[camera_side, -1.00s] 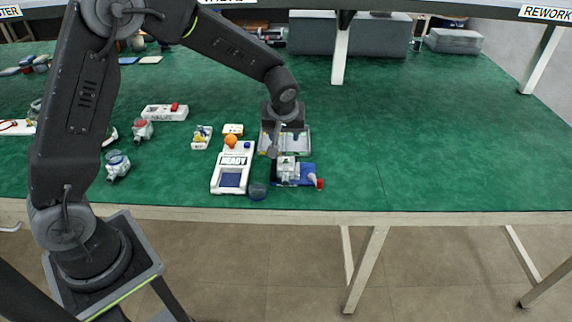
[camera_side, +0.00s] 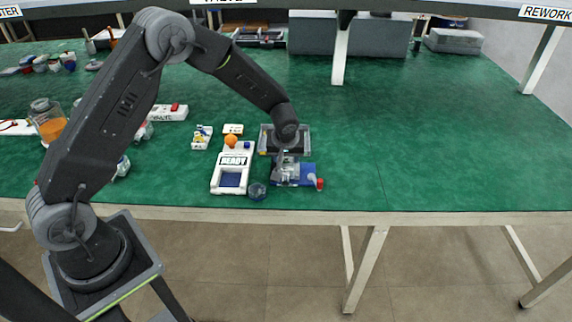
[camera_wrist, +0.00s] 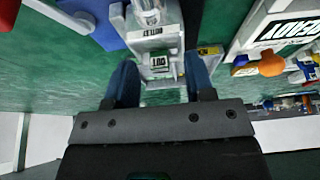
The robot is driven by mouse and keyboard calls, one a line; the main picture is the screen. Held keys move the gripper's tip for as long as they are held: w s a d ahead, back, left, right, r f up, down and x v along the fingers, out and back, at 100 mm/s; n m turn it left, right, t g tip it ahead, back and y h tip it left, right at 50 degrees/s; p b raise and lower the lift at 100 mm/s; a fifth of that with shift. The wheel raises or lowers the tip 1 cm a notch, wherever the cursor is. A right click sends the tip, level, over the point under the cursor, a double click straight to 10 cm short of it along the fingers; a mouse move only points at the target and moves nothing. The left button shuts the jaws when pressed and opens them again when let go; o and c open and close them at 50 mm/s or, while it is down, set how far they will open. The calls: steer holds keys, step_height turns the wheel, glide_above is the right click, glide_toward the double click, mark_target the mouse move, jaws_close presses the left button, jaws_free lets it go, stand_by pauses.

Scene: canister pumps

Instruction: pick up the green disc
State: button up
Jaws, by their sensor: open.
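I cannot make out a green disc in either view; the green mat makes it hard to pick out. My gripper (camera_wrist: 160,82) is open in the wrist view, with two dark blue fingers apart and no object clearly held between them. Beyond the fingertips is a grey tray with a small label reading OUT. In the side view my gripper (camera_side: 286,156) is low over the grey tray (camera_side: 304,140), just behind the pump fixture on its blue base (camera_side: 307,170). The wrist hides part of the tray and fixture, and the fingertips are hard to see there.
A white READY box (camera_side: 231,168) with an orange knob (camera_side: 231,141) stands left of the fixture. A small dark round dish (camera_side: 257,191) is near the table's front edge. A jar of orange liquid (camera_side: 50,129) stands far left. The mat to the right is clear.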

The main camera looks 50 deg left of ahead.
jaws_close()
stand_by(0.3)
steer(key=shift+r, duration=0.55)
steer(key=r, duration=0.3)
steer(key=shift+s+a+r, duration=0.2)
steer(key=shift+a+r, duration=0.1)
steer(key=s+a+r, duration=0.6)
steer(key=a+r, duration=0.3)
steer(key=r, duration=0.2)
steer(key=shift+r, duration=0.4)
